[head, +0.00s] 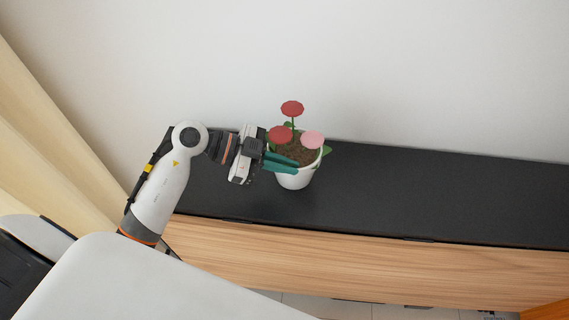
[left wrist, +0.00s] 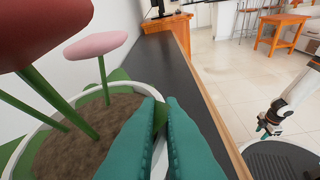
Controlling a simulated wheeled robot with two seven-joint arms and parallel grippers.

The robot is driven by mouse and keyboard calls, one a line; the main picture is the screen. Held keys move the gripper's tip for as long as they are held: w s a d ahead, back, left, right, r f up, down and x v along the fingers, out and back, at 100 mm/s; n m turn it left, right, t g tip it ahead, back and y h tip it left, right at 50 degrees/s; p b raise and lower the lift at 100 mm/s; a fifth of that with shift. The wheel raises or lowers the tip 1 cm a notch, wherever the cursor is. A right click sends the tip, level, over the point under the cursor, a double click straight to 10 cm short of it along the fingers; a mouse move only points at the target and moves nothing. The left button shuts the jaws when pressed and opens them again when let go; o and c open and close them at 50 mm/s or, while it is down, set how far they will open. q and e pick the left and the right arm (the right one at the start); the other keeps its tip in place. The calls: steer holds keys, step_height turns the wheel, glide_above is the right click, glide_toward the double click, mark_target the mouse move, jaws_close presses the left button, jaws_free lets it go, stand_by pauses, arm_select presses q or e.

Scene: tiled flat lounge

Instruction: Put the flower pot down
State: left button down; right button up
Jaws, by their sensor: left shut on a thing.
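The flower pot (head: 294,181) is white and holds brown soil with two red flowers and one pink flower. It is upright over the black top of the cabinet (head: 400,195), near the wall. I cannot tell whether its base touches the top. My left gripper (head: 296,166) comes from the left and is shut on the pot's rim. The left wrist view shows the teal fingers (left wrist: 162,108) pinching the white pot rim (left wrist: 133,87) close up. My right gripper (left wrist: 268,129) shows small at the right of the left wrist view; its opening is too small to judge.
The cabinet top is clear to the right of the pot. Its front is wood (head: 350,258). A white wall (head: 420,80) stands behind and a cream curtain (head: 45,120) at the left.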

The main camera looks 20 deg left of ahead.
arm_select(q)
steer(key=c, duration=1.6)
jaws_free()
steer(key=shift+o, duration=0.2)
steer(key=v, duration=1.2)
steer(key=shift+s, duration=0.1)
